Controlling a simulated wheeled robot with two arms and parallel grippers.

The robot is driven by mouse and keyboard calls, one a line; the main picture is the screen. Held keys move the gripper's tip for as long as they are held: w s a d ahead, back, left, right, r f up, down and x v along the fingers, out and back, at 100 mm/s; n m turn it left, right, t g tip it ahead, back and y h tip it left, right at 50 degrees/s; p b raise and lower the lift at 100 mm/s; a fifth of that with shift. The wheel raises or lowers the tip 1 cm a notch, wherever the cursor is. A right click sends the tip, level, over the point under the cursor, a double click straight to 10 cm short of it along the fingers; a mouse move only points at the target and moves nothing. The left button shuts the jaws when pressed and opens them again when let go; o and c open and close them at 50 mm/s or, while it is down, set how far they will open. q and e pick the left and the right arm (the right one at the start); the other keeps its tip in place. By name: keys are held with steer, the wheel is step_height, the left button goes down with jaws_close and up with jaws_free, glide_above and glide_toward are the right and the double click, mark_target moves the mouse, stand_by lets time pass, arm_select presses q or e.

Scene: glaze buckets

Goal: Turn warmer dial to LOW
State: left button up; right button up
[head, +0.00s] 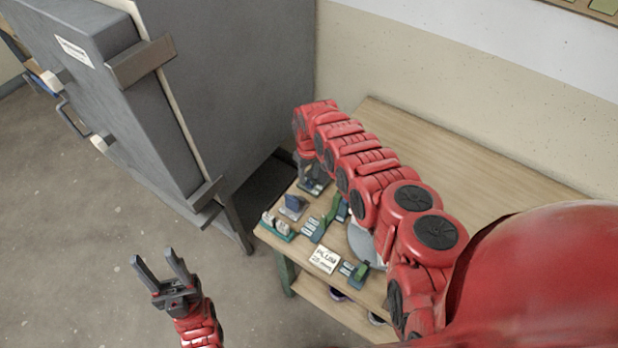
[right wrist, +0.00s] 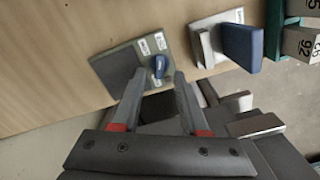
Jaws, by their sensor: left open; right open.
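The warmer (right wrist: 122,68) is a grey-green base with a dark square plate, lying on the wooden table in the right wrist view. In the head view my right arm hides most of the warmer. My left gripper (head: 160,268) is open and empty over the floor, away from the table.
A big grey cabinet (head: 225,85) stands left of the table (head: 480,160). A blue block on a grey stand (right wrist: 240,42) sits beside the warmer. A green tray (head: 277,229), a white card (head: 325,260) and several small stands crowd the table's left end. The table's back is clear.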

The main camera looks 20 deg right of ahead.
steer(key=shift+f, duration=0.75)
jaws_close()
